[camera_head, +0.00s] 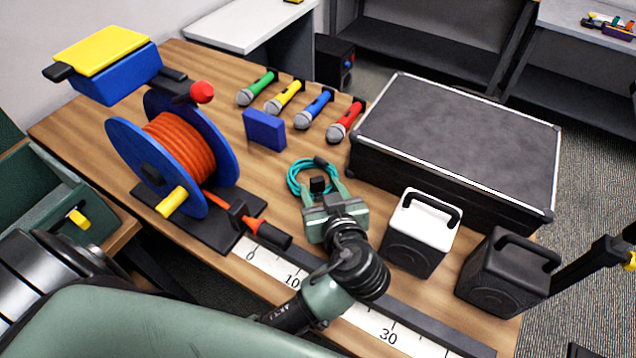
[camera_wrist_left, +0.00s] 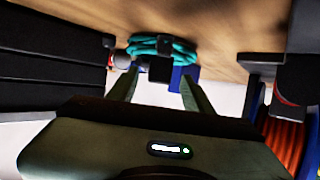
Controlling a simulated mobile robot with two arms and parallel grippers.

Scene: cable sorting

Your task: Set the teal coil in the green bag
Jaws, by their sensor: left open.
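The teal coil (camera_head: 297,178) is a looped cable lying on the wooden table, left of the grey-topped case. My left gripper (camera_head: 323,187) is open right at the coil's near side, with its fingers pointing at it. In the left wrist view, the coil (camera_wrist_left: 150,44) lies just beyond the open fingertips (camera_wrist_left: 160,82), and a small black block (camera_wrist_left: 160,69) shows between them. I cannot tell whether the fingers touch the coil. A dark green container (camera_head: 88,240) with a yellow part stands at the left edge; I cannot tell if it is the green bag. My right gripper is not in view.
Several microphones (camera_head: 314,108) and a blue box (camera_head: 264,130) lie behind the coil. An orange cable reel (camera_head: 182,148) stands left. The big case (camera_head: 455,135), a white speaker (camera_head: 419,235) and a black speaker (camera_head: 503,275) crowd the right. A ruler strip (camera_head: 330,304) runs along the front.

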